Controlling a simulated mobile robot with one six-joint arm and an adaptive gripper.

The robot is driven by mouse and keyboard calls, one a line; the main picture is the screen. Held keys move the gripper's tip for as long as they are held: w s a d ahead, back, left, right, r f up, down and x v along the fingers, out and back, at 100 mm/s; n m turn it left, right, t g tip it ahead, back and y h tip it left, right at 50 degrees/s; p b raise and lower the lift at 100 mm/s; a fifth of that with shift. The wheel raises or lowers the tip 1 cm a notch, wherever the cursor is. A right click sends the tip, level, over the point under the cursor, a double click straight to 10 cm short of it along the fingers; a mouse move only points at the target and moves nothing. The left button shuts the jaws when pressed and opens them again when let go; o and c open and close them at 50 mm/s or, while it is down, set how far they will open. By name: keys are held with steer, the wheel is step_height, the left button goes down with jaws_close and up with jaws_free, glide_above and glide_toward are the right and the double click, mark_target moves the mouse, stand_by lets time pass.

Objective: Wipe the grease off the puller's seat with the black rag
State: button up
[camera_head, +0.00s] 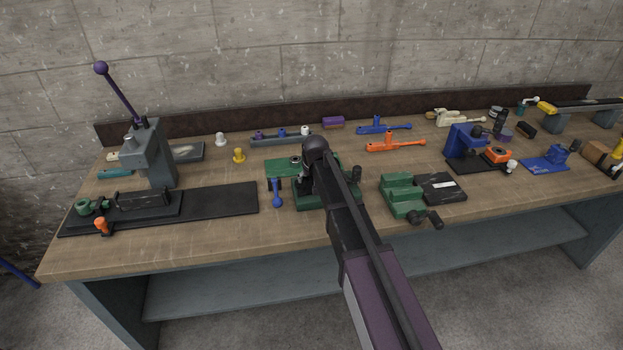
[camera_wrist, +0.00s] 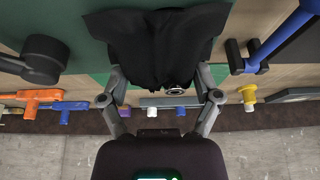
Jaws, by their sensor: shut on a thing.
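The black rag (camera_wrist: 155,40) hangs in loose folds at the top middle of the wrist view. My gripper (camera_wrist: 160,78) is shut on it, with one grey finger at each side. In the head view, my gripper is mostly hidden by my arm. It is over a green tool (camera_head: 345,200) with a dark block, which may be the puller. In the wrist view, the rag covers part of a green surface (camera_wrist: 92,50). The seat and any grease are hidden, and I cannot tell whether the rag touches anything.
A blue-handled tool (camera_head: 277,195) lies close left of the green tool. A green vise (camera_head: 400,197) with a black plate stands to the right. A grey press (camera_head: 148,155) stands left. Orange (camera_head: 395,142) and blue (camera_head: 383,125) tools lie behind. Bare wood shows along the bench's front (camera_head: 240,232).

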mark_target(300, 186)
steer(key=shift+a, duration=0.1)
steer(key=shift+s+a+f, duration=0.1)
steer(key=shift+s+a, duration=0.15)
steer(key=shift+a, duration=0.5)
steer(key=shift+r+p, duration=0.3)
steer(key=shift+r, duration=0.2)
steer(key=shift+a, duration=0.15)
stand_by(0.3)
steer(key=shift+s+a, duration=0.15)
steer(key=shift+a, duration=0.65)
steer(key=shift+f+b, duration=0.35)
steer(key=shift+f, duration=0.1)
